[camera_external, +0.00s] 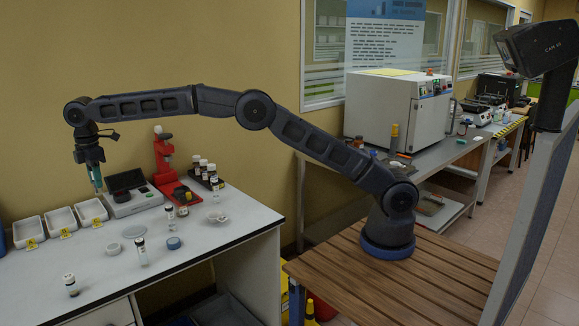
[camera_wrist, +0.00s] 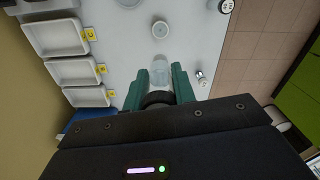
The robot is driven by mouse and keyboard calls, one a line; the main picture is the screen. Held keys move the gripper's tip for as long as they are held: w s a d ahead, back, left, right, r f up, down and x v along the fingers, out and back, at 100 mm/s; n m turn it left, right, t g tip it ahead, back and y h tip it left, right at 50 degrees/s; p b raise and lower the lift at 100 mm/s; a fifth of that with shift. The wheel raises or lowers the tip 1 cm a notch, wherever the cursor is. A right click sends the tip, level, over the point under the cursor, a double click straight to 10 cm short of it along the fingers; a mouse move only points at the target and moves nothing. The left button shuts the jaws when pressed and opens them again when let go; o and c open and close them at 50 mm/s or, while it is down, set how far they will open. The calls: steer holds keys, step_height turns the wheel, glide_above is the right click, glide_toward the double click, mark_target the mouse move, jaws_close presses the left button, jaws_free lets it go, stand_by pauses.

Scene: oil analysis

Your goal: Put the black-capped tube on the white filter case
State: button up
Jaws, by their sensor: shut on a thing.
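My gripper (camera_external: 95,170) has teal fingers and hangs above the bench near the white trays. In the wrist view my gripper (camera_wrist: 158,90) is shut on a clear tube with a dark cap, the black-capped tube (camera_wrist: 160,70). The cap sits between the fingers and is partly hidden; the clear body sticks out past them. A small round white case, which looks like the white filter case (camera_wrist: 160,30), lies flat on the bench, apart from the tube. It also shows in the external view (camera_external: 114,248). Its top looks bare.
A vial (camera_external: 141,250) and a dark-capped vial (camera_external: 70,285) stand toward the bench front. A round dish (camera_external: 134,231) and a bluish round case (camera_external: 174,243) lie close by. Trays (camera_external: 60,221), a grey instrument (camera_external: 130,203) and a red stand (camera_external: 163,160) line the back.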

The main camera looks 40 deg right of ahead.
step_height(320, 180, down, 20)
steer(key=shift+r, duration=0.15)
stand_by(0.5)
steer(key=o, duration=1)
steer(key=shift+w, duration=0.1)
step_height(320, 180, up, 12)
steer(key=shift+r, duration=0.1)
